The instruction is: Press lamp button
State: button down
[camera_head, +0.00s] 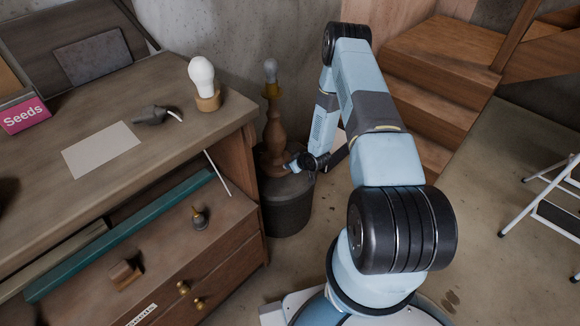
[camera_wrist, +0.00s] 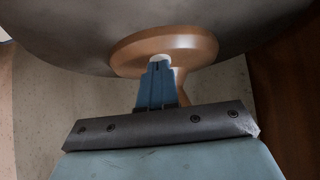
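A brown turned-wood lamp (camera_head: 274,128) with a bare bulb (camera_head: 270,72) stands upright on a dark round drum (camera_head: 287,212). My gripper (camera_head: 293,165) is low beside the lamp's base, at its right side. In the wrist view the picture looks upside down, and the round wooden base (camera_wrist: 196,46) is just ahead of my gripper (camera_wrist: 159,66). Its blue fingers look shut together, with nothing seen between them. A white round button (camera_wrist: 160,58) on the base shows right at the fingertips. I cannot tell whether they touch it. The bulb looks unlit.
A wooden workbench (camera_head: 215,122) stands at the left, with a white bulb in a wooden holder (camera_head: 207,99), a paper sheet (camera_head: 101,149) and a pink seeds box (camera_head: 25,114). Wooden stairs (camera_head: 430,90) rise behind my arm. A white step stool (camera_head: 545,190) stands at the right.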

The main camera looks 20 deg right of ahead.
jog(key=w+r+v, duration=0.1)
jog(key=v, duration=1.1)
jog(key=shift+a+r, duration=0.35)
